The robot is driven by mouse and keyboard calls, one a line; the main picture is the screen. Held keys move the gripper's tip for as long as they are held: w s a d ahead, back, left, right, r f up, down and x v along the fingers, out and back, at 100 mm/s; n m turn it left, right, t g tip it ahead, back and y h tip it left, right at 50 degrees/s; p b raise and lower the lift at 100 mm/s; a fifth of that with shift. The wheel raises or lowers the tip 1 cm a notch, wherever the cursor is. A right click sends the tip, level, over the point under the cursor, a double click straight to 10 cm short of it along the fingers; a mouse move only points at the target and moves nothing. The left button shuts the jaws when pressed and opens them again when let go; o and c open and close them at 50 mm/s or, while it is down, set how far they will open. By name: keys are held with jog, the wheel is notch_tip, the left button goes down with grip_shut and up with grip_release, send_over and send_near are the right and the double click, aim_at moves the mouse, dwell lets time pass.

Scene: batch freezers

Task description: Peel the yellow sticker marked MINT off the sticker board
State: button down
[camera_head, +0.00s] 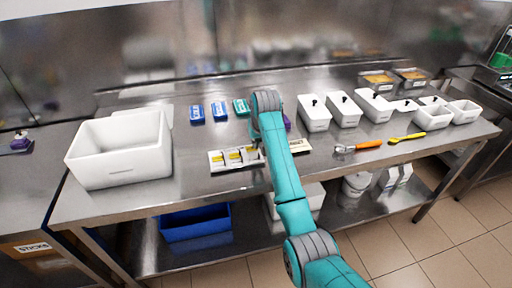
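The sticker board (231,166) is a pale flat panel lying near the front edge of the steel table, partly behind my teal arm. Several small yellow stickers sit on it, including one at its left (217,157) and one beside it (235,156). Their markings are too small to read, so I cannot tell which is MINT. My gripper (258,147) points down at the right part of the board and is mostly hidden by my arm. I cannot see its fingertips or whether they touch anything.
A large white bin (120,155) stands left of the board. Blue packs (197,114) and a teal pack (241,107) lie behind it. White containers (314,115) line the right side. An orange-handled tool (368,144) and a yellow one (408,137) lie in front of them.

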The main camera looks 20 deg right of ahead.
notch_tip(320, 180, up, 9)
jog(key=shift+f, duration=0.1)
dwell(0.3)
